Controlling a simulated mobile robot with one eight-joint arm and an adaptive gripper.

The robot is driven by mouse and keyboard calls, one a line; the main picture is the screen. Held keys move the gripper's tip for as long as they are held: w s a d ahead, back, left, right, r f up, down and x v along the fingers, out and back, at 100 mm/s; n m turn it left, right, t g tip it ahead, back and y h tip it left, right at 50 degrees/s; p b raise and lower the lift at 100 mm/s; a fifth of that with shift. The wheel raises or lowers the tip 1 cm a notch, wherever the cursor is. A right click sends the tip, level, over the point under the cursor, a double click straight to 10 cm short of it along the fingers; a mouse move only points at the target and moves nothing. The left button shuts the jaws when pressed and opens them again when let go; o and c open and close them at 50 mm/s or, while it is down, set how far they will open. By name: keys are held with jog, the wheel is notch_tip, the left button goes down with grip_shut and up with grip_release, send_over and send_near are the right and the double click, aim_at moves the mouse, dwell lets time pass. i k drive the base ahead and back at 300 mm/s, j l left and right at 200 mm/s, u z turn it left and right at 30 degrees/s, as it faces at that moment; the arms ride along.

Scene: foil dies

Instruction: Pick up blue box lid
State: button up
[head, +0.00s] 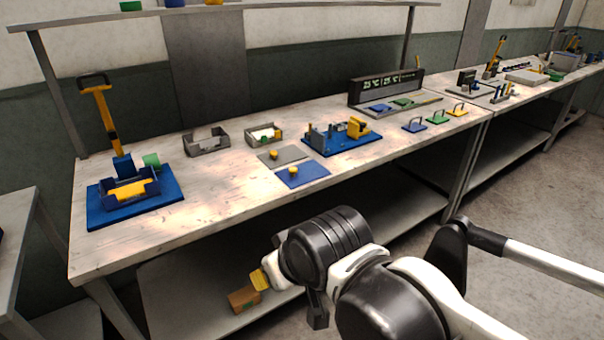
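The blue lid (302,175) is a flat blue plate with a small yellow knob, lying on the workbench (225,203) near its front edge. A similar grey lid (280,157) with a yellow knob lies just behind it. My arm reaches in from the lower right, in front of the bench and apart from the lid. A dark part at its end (317,310) hangs low and may belong to my gripper; its fingers cannot be made out.
Two small grey open boxes (206,143) stand behind the lids. A blue fixture (342,141) with a yellow part is to the right, a blue press (133,190) to the left. Small handled plates (437,118) lie farther right. A brown block (243,299) shows low down.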

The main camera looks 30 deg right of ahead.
aim_at(294, 176)
jog(key=i+l+z, duration=0.3)
jog(key=i, duration=0.2)
jog(key=i+z, duration=0.3)
jog(key=i, duration=0.2)
